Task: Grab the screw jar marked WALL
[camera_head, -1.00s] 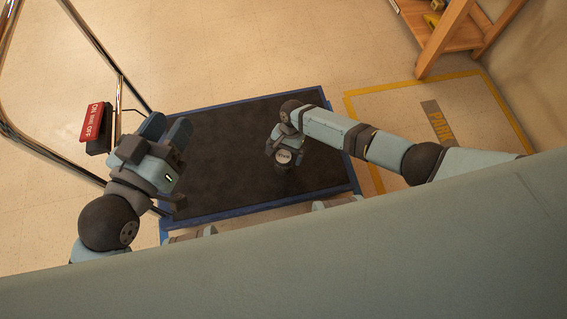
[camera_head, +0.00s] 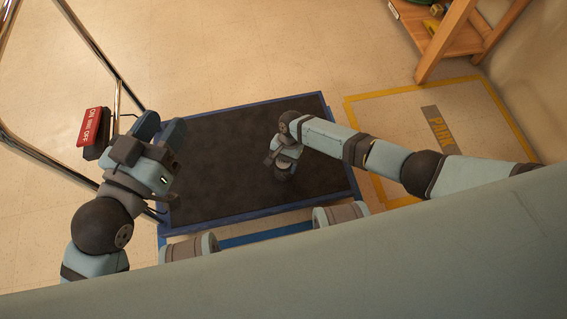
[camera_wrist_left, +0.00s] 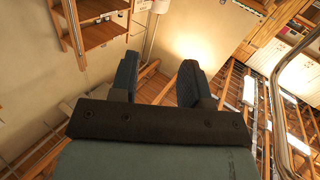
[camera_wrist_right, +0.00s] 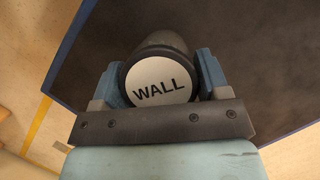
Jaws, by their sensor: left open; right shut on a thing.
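The screw jar (camera_wrist_right: 160,82) has a white round lid label reading WALL and a dark rim. In the right wrist view it sits between the two blue fingers of my right gripper (camera_wrist_right: 160,85), which is shut on it. In the head view the jar (camera_head: 284,171) shows as a small dark round shape under my right gripper (camera_head: 283,163), over the dark mat. I cannot tell whether it touches the mat. My left gripper (camera_head: 161,130) is open at the left of the mat; its fingers (camera_wrist_left: 160,82) are apart and empty in the left wrist view.
The dark mat (camera_head: 215,170) has a blue edge. A red ON/OFF sign (camera_head: 91,126) and chrome rails (camera_head: 110,60) stand at the left. A yellow-outlined PARK area (camera_head: 439,130) and a wooden shelf (camera_head: 450,40) are at the right. Pale floor lies behind the mat.

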